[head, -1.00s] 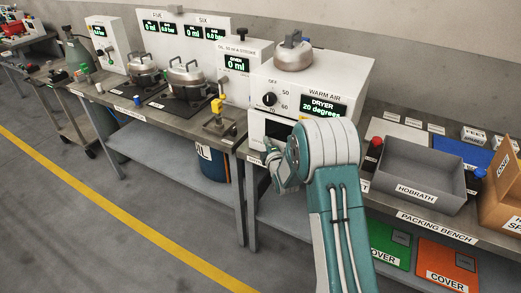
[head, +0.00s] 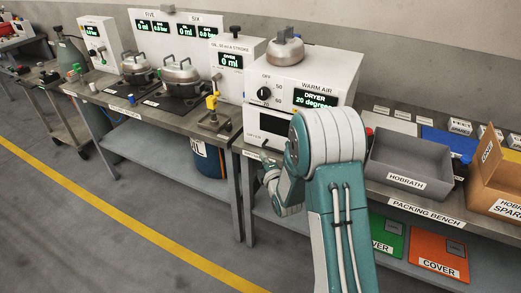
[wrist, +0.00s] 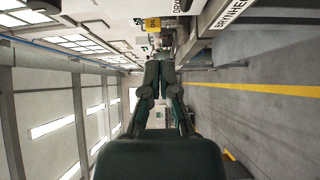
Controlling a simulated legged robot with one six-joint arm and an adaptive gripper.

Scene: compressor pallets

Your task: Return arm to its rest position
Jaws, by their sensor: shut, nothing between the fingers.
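My arm rises from the bottom of the head view and bends over in front of the warm air dryer (head: 283,95). The wrist end hangs left of the arm, in front of the bench edge. My gripper (wrist: 165,64) shows in the wrist view with its dark fingers together, shut and empty.
The packing bench (head: 424,212) holds a grey bin (head: 408,166) and a cardboard box (head: 493,180). Orange (head: 437,255) and green covers (head: 388,238) lie on its lower shelf. Two metal pots (head: 181,77) stand on the left bench. Floor left of the yellow line (head: 120,220) is clear.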

